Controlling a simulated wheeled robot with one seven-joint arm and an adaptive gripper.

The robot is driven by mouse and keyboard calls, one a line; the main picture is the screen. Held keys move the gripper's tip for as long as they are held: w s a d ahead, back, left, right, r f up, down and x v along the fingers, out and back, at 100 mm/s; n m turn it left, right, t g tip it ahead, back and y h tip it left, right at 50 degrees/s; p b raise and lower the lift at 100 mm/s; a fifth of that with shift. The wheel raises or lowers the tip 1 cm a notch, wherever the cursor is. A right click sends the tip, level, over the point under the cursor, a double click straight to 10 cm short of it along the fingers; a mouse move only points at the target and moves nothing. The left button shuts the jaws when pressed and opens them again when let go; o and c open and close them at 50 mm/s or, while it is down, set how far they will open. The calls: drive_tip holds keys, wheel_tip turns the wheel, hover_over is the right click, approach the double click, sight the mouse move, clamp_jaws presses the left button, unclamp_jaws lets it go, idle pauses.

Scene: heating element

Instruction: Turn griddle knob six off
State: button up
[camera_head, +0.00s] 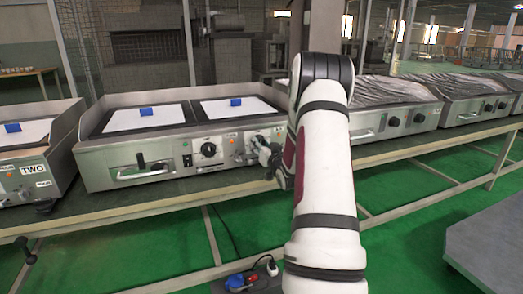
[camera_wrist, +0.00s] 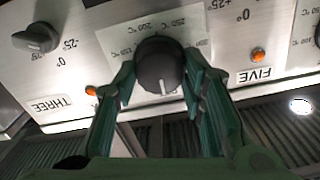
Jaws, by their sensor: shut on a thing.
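My gripper (camera_wrist: 158,92) is shut on a round black knob (camera_wrist: 160,65) on the front panel of the griddle (camera_head: 130,165). The fingers lie on either side of the knob. Its white pointer line points down in the wrist view, where the panel lettering appears upside down. Temperature markings surround the knob, partly covered by the fingers. The knob's own number label cannot be seen, so I cannot tell whether it is six. In the head view my gripper (camera_head: 269,156) is at the right part of the panel, and my arm hides the area behind it.
In the wrist view, another black knob (camera_wrist: 37,38) is near the THREE label (camera_wrist: 50,106), and the FIVE label (camera_wrist: 253,75) is to the right. Orange lights (camera_wrist: 258,55) sit on the panel. More griddles (camera_head: 385,115) stand along the bench (camera_head: 400,150); green floor is below.

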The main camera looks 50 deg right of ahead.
drive_tip(key=shift+f+n, duration=0.1)
drive_tip(key=shift+n, duration=0.2)
drive_tip(key=o, duration=1.2)
drive_tip(key=shift+c, duration=0.2)
drive_tip(key=v, duration=1.2)
